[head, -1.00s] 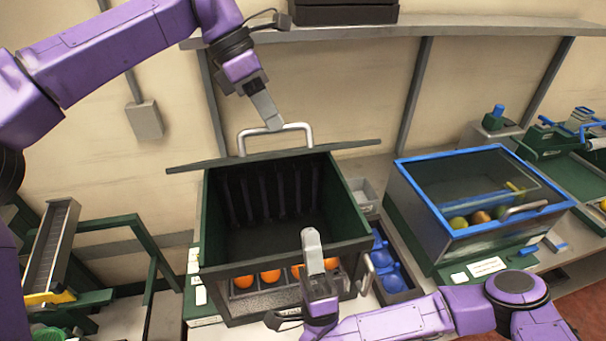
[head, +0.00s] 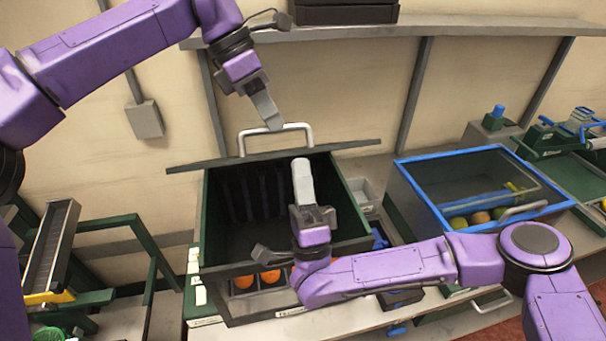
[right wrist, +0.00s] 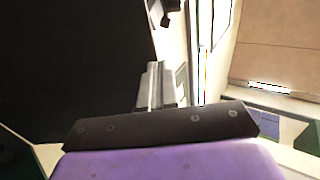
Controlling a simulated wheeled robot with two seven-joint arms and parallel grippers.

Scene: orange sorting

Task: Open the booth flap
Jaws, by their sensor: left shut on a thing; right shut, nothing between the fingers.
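The booth (head: 352,205) is a dark green box in the middle of the head view, its interior open to view. Its flap (head: 205,165) stands raised at the back, seen nearly edge-on, with a pale bar handle (head: 306,126) on top. My left gripper (head: 271,122) is shut on that handle. My right gripper (head: 301,167) is shut and empty, pointing up in front of the booth's opening. Its closed fingers also show in the right wrist view (right wrist: 155,85), beside a large dark surface. My right arm hides part of the booth's front.
Oranges (head: 270,276) sit in a tray under the booth's front, partly hidden by my right arm. A blue-rimmed clear bin (head: 400,180) with fruit stands to the right. A metal chute (head: 50,255) is at the left. A shelf (head: 450,27) runs along the wall above.

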